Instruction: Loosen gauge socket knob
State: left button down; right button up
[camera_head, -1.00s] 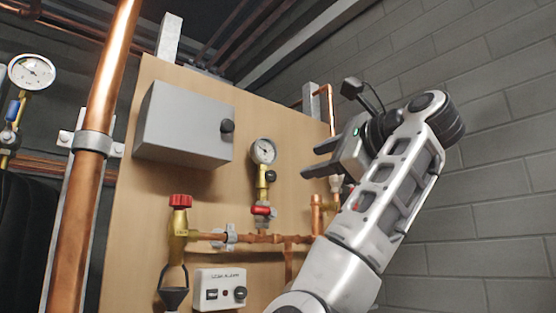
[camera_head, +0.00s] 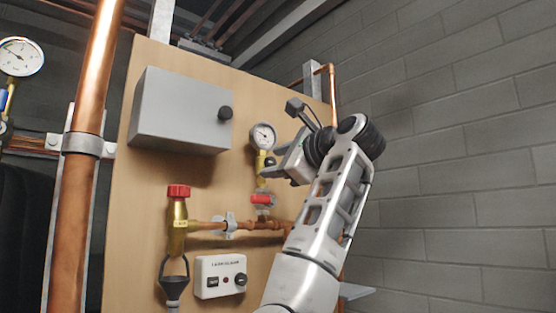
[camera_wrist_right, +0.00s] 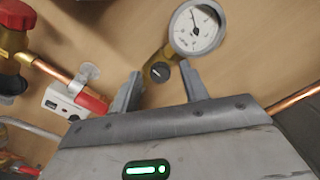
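The pressure gauge (camera_head: 263,136) with a white dial stands on a brass socket on the wooden panel. The gauge (camera_wrist_right: 197,27) and its small dark round knob (camera_wrist_right: 160,71) also show in the right wrist view. My right gripper (camera_head: 270,166) is at the brass socket, just below the gauge. In the right wrist view my right gripper (camera_wrist_right: 161,76) is open, with one finger on each side of the knob's line. The knob appears between and slightly beyond the fingertips; I see no contact. In the head view the gripper partly hides the socket. My left gripper is out of view.
A red valve handle (camera_head: 261,199) sits below the socket on copper pipe. A grey box (camera_head: 181,110), a red-capped brass valve (camera_head: 178,192) and a white control box (camera_head: 220,276) are on the panel. A thick copper pipe (camera_head: 84,190) stands at left.

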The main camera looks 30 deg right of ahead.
grip_shut()
